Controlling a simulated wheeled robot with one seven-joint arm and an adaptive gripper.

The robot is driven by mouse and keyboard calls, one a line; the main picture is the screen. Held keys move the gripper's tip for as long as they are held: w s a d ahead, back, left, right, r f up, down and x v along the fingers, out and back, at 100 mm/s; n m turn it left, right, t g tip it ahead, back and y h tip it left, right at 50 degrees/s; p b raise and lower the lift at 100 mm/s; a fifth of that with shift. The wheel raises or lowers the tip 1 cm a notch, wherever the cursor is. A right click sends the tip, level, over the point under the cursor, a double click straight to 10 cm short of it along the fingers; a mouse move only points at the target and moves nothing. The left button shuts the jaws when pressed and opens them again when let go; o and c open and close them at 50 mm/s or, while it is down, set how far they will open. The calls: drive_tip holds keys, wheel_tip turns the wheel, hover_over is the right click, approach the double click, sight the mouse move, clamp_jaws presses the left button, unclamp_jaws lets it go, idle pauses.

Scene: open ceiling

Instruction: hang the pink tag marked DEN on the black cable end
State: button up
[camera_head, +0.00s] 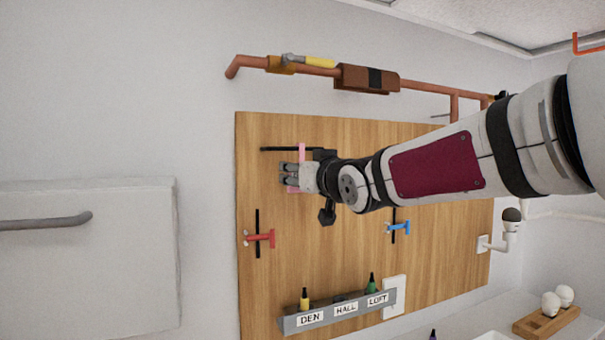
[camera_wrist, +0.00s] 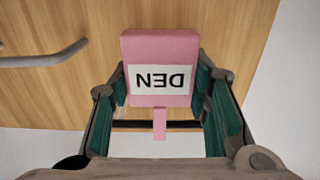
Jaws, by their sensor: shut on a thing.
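The pink tag (camera_wrist: 160,45) with a white label reading DEN, upside down in the wrist view, is between my gripper's two fingers. My gripper (camera_wrist: 160,88) is shut on its sides. In the head view the gripper (camera_head: 287,176) is at the upper left of the wooden board, with pink parts of the tag (camera_head: 302,153) showing above and below the fingers. A thin black bar (camera_head: 278,149) lies level on the board just above the gripper. A dark bar (camera_wrist: 180,125) also shows beyond the tag in the wrist view. I cannot tell whether either is the black cable end.
The wooden board (camera_head: 320,245) carries a red fitting (camera_head: 262,239) and a blue fitting (camera_head: 398,227) on upright black strips. A grey rack (camera_head: 340,310) labelled DEN, HALL, LOFT holds yellow (camera_head: 305,300) and green (camera_head: 372,284) pieces. A copper pipe (camera_head: 425,87) runs above.

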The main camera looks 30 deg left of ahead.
drive_tip(key=o, duration=1.2)
drive_tip(key=v, duration=1.2)
drive_tip(key=s+d+f+m+h, duration=0.2)
drive_tip(key=d+f+h, duration=0.2)
drive_tip(key=d, duration=0.6)
drive_tip(key=s+d+f+m+h, duration=0.1)
drive_tip(key=d+f+m+h, duration=0.3)
drive_tip(key=d, duration=0.6)
drive_tip(key=s+d+f+m+h, duration=0.15)
drive_tip(key=d+f+h, duration=0.35)
drive_tip(key=d, duration=0.5)
drive_tip(key=s+d+f+g, duration=0.2)
drive_tip(key=s+d+f, duration=0.1)
drive_tip(key=s, duration=0.3)
drive_tip(key=s+d+f+m+g, duration=0.1)
drive_tip(key=s+d+f+g, duration=0.1)
drive_tip(key=s+f, duration=0.3)
drive_tip(key=s+d+f+m+g, duration=0.1)
drive_tip(key=s+d+f+g, duration=0.2)
drive_tip(key=s, duration=0.6)
drive_tip(key=shift+s+d+f+m+h, duration=0.1)
drive_tip(key=shift+d+f+m+h, duration=0.2)
drive_tip(key=shift+d+f, duration=0.5)
